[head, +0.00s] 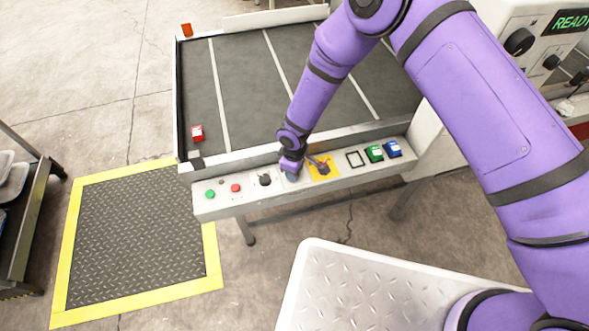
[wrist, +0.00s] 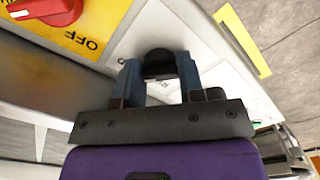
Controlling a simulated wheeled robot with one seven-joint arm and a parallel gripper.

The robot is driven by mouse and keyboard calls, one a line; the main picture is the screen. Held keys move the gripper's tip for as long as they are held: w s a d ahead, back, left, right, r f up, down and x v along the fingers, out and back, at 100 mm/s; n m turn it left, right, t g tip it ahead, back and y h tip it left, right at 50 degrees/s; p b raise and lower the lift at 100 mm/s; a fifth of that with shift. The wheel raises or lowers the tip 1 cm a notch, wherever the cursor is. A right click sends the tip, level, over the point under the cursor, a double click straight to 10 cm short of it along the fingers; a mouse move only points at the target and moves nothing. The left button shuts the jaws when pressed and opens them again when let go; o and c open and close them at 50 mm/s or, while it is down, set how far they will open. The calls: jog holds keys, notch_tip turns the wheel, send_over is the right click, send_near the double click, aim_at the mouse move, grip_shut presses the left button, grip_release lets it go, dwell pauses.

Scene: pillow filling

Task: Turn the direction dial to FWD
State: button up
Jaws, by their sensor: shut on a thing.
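My gripper (head: 291,168) is down at the front control panel of the conveyor, just left of the yellow switch plate. In the wrist view, my gripper (wrist: 159,76) has its two blue fingers on either side of a black dial (wrist: 158,57), shut on it. The dial sits on a pale plate (wrist: 163,92) with dark lettering mostly hidden by the fingers, so I cannot read its setting. In the head view my gripper hides this dial.
Beside it is a yellow plate (wrist: 95,42) marked OFF with a red rotary switch (wrist: 48,10). A red block (head: 197,133) lies on the belt.

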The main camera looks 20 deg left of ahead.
dwell(0.3)
jog(key=o, duration=0.9)
jog(key=shift+r, duration=0.1)
notch_tip(320, 180, up, 11)
jog(key=shift+f, duration=0.2)
dwell(0.3)
